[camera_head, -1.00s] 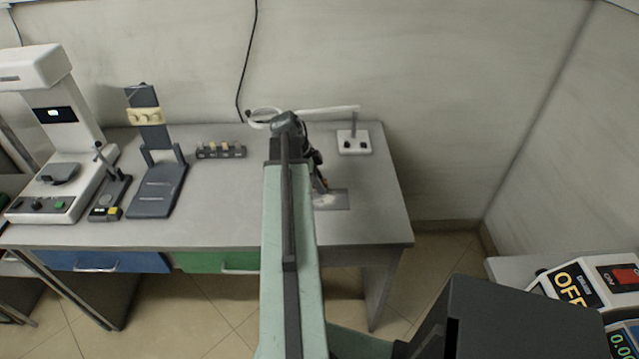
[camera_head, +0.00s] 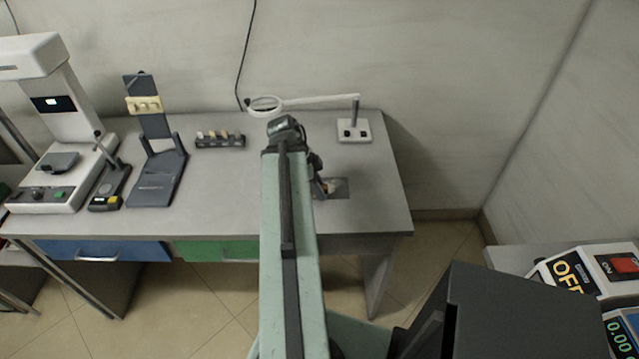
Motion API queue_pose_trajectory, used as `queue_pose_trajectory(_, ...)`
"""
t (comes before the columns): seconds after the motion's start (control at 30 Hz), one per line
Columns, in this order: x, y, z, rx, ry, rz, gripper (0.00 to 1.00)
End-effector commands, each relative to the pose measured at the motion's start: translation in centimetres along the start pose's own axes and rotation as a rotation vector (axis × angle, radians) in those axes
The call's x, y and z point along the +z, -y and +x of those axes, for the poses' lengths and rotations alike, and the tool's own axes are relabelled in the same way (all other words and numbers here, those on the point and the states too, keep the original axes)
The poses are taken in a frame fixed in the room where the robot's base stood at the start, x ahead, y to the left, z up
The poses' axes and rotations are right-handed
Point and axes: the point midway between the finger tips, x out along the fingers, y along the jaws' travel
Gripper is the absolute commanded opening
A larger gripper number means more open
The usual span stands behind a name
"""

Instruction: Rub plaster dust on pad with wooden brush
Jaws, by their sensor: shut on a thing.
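The pad (camera_head: 340,188) is a dark grey rectangle lying flat on the right part of the grey table (camera_head: 228,196). A small pale patch shows at the pad's left side, partly behind my gripper; I cannot tell whether it is plaster dust. My gripper (camera_head: 321,187) is at the pad's left edge, mostly hidden by my green arm. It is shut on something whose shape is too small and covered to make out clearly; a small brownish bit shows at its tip.
A magnifier lamp (camera_head: 354,130) stands behind the pad, its ring reaching left. A rack of small items (camera_head: 220,140), a dark stand (camera_head: 157,180) and a white instrument (camera_head: 62,130) stand to the left. A control panel (camera_head: 590,275) is at the lower right. The table between is clear.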

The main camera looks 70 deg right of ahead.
Motion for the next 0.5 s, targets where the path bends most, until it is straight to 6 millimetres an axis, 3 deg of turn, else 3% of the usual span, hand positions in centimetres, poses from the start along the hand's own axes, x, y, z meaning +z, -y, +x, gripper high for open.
queue_pose_trajectory(0.5,-1.2,0.2,0.7,0.001,0.000,0.001,0.00)
